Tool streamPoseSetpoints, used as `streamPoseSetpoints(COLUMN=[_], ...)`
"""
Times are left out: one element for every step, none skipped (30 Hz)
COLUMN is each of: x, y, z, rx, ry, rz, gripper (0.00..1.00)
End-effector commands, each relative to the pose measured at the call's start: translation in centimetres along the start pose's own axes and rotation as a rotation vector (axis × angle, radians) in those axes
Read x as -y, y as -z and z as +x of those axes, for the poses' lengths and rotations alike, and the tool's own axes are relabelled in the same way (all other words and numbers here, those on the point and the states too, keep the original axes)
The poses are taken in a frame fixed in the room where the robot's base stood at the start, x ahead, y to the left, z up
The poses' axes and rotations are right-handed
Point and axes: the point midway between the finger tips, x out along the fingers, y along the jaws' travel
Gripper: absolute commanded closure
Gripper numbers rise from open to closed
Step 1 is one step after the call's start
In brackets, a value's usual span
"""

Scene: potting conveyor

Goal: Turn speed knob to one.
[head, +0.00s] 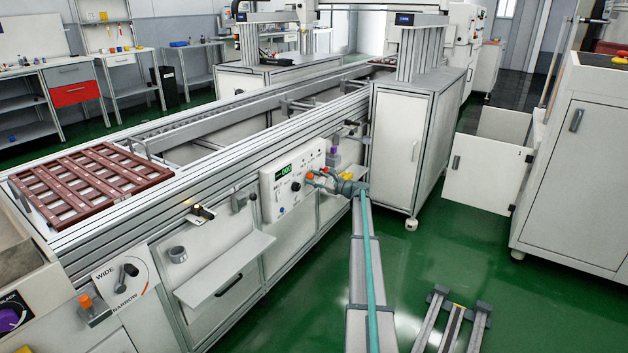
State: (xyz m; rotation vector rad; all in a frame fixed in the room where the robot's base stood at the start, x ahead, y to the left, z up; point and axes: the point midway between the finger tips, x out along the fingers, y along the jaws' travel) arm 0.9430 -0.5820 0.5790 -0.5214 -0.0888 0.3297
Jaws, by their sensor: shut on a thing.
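The white control panel (270,185) is mounted on the side of the conveyor, with a small green-lit display (285,170) in its upper part. A dark round knob (296,187) shows on the panel below the display. My gripper (314,179) reaches the panel's right part from the right and is shut. Its fingers cover that part of the panel, and the speed knob between them is mostly hidden. The knob's pointer and scale are too small to read. A blue button (281,211) is low on the panel.
A brown slotted tray (85,182) lies on the conveyor at left. A WIDE/NARROW dial plate (125,279) and a fold-out shelf (225,269) are on the near side. A white cabinet (400,145) stands right of the panel. Green floor (480,250) is open at right.

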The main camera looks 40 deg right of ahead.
Motion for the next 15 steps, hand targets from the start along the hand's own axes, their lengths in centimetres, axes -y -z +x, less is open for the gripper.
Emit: streamPoseSetpoints(x=[-0.09, -0.1, -0.11, -0.11, -0.12, -0.13, -0.14, -0.14, -0.13, -0.13, -0.13, -0.13, -0.12, -0.12, -0.11], y=[0.09, 0.1, 0.12, 0.12, 0.13, 0.13, 0.14, 0.14, 0.14, 0.14, 0.13, 0.12, 0.12, 0.11, 0.1], z=[-0.02, -0.02, -0.02, -0.02, -0.02, -0.02, -0.02, -0.02, -0.02, -0.02, -0.02, -0.03, -0.02, -0.02, -0.02], rx=[0.0, 0.0, 0.0, 0.0, 0.0, 0.0, 0.0, 0.0, 0.0, 0.0, 0.0, 0.0, 0.0, 0.0, 0.0], ry=[-0.001, -0.001, -0.001, -0.001, -0.001, -0.001, -0.001, -0.001, -0.001, -0.001, -0.001, 0.0, 0.0, 0.0, 0.0], rz=[-0.041, -0.068, -0.102, -0.129, -0.154, -0.186, -0.209, -0.232, -0.262, -0.283, -0.302, -0.327, -0.345, -0.361, -0.381], gripper=[0.96, 0.96, 0.96, 0.96, 0.96, 0.96, 0.96, 0.96, 0.96, 0.96, 0.96, 0.96, 0.96, 0.96, 0.96])
